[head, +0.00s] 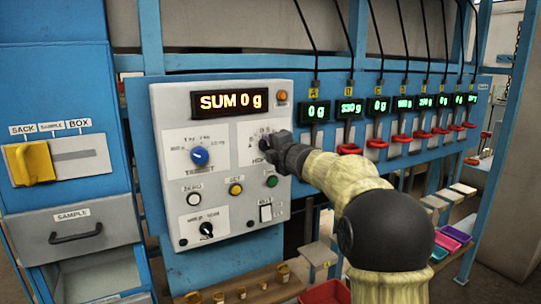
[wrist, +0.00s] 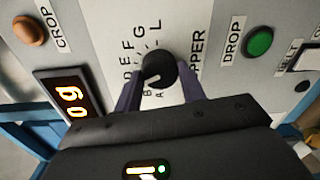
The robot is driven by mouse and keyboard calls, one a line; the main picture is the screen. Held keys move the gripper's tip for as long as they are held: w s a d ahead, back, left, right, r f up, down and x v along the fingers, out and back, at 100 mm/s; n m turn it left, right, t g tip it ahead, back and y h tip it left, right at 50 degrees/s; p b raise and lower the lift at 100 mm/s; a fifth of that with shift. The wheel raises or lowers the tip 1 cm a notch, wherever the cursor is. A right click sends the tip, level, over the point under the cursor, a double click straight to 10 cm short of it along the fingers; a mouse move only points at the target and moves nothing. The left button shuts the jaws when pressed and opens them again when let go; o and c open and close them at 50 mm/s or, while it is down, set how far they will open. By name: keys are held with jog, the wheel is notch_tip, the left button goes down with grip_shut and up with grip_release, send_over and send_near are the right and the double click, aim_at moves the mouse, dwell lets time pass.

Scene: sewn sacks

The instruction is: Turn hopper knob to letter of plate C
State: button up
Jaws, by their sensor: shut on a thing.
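The hopper knob (wrist: 159,68) is a round black knob on the grey control panel (head: 222,113). Printed letters, among them D, E, F, G and L, run around it. A pale pointer line on the knob faces the lower left in the wrist view; I cannot tell exactly which letter it meets. My gripper (wrist: 161,88) is shut on the knob, one finger on each side. In the head view my gripper (head: 268,147) covers most of the knob. Small yellow letter plates (head: 378,91) sit above the row of displays; their letters are hard to read.
The panel also has a SUM display (head: 231,102) reading 0 g, a blue target knob (head: 200,156), a green drop button (wrist: 259,42) and an orange crop button (wrist: 28,31). Red handles (head: 349,148) line the blue frame to the right. A yellow lever (head: 30,163) stands at left.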

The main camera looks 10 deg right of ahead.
jog(key=shift+f+n+b, duration=0.2)
jog(key=shift+n+b, duration=0.65)
jog(key=shift+n, duration=0.55)
jog(key=o, duration=1)
jog(key=shift+r, duration=0.1)
jog(key=shift+s, duration=0.1)
jog(key=b+v, duration=0.3)
jog(key=v, duration=1.4)
jog(key=shift+s+a, duration=0.15)
